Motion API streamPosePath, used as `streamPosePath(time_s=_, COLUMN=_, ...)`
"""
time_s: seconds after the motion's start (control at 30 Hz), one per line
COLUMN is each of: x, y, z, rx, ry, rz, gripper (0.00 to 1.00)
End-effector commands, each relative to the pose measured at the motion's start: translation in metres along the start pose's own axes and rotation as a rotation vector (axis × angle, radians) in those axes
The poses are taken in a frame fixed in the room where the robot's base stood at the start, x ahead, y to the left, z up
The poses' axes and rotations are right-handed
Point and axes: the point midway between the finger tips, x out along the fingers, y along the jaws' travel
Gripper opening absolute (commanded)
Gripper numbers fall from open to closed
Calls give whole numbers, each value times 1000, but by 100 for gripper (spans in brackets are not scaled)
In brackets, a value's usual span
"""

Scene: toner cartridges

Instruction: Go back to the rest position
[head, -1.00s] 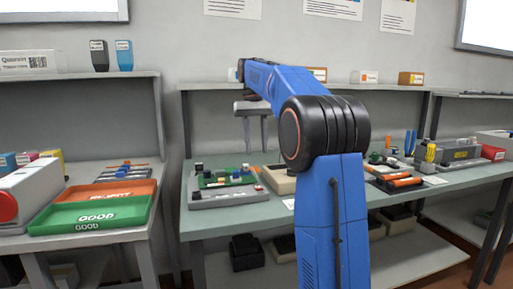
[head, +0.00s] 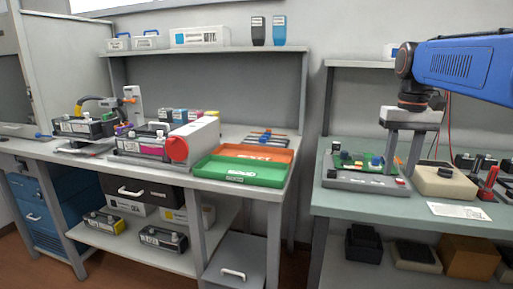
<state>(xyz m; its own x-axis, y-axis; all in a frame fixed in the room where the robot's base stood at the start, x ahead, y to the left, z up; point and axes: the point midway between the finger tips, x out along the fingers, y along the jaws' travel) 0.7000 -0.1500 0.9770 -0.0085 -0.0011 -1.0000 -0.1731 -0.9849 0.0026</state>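My gripper (head: 403,166) hangs from my blue arm (head: 465,66) at the right side of the head view. Its two grey fingers point down and stand apart, with nothing seen between them. It is in front of or above the grey fixture (head: 345,183) with a green circuit board (head: 352,162) on the right bench. I cannot tell the exact height of the fingertips above the fixture.
A green GOOD tray (head: 240,172) and an orange tray (head: 256,153) lie on the left bench, beside a grey machine with a red end (head: 177,149). Toner cartridges (head: 85,128) stand further left. A beige block (head: 444,182) is right of the fixture.

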Motion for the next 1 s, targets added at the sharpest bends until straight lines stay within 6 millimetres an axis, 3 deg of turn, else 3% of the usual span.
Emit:
streamPosePath(time_s=0.03, x=7, y=-5, z=16, rx=-11, ry=22, rz=0, gripper=36)
streamPosePath(time_s=0.37, x=68, y=-27, z=95, rx=-72, ry=168, rz=-5, gripper=36)
streamPosePath(time_s=0.7, x=150, y=-39, z=173, rx=-134, ry=317, rz=-21, gripper=36)
streamPosePath(time_s=1.0, x=209, y=-43, z=214, rx=-170, ry=408, rz=-35, gripper=36)
